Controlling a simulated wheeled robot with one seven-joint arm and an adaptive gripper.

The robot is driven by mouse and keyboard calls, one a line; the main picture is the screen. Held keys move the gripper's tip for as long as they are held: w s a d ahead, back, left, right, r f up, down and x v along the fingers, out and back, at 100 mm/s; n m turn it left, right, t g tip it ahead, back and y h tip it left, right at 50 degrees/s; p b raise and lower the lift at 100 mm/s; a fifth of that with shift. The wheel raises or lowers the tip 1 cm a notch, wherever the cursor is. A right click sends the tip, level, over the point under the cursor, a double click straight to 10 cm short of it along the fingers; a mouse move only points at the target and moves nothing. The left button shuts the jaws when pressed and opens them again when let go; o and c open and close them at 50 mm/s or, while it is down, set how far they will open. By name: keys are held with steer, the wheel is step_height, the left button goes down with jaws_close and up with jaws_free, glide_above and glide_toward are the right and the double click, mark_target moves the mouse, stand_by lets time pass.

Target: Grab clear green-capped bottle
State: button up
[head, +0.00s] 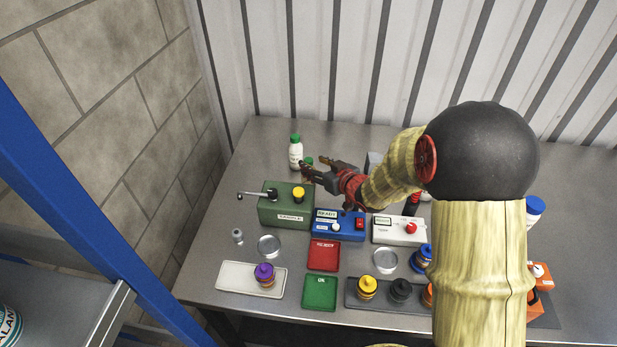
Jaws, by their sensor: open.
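A pale bottle with a green cap (296,155) stands upright at the back left of the steel table. Just right of it a second, smaller green top (309,160) shows; my gripper hides most of what is below it. I cannot tell from here whether its body is clear. My gripper (313,168) is open, pointing left, with its fingers close beside the smaller green top and just right of the pale bottle. Whether the fingers touch or straddle anything cannot be told.
A green box (286,211) with a lever and yellow knob stands in front of the bottles. A blue box (338,232) and a white box (391,232) stand to its right. Red (323,256) and green (319,293) trays lie nearer. The table's back left corner is clear.

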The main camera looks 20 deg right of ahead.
mark_target(311, 163)
steer(key=b+x, duration=0.1)
steer(key=x, duration=0.3)
steer(key=shift+w+a+f, duration=0.1)
steer(key=shift+w+f, duration=0.05)
steer(key=shift+c, duration=1)
jaws_close()
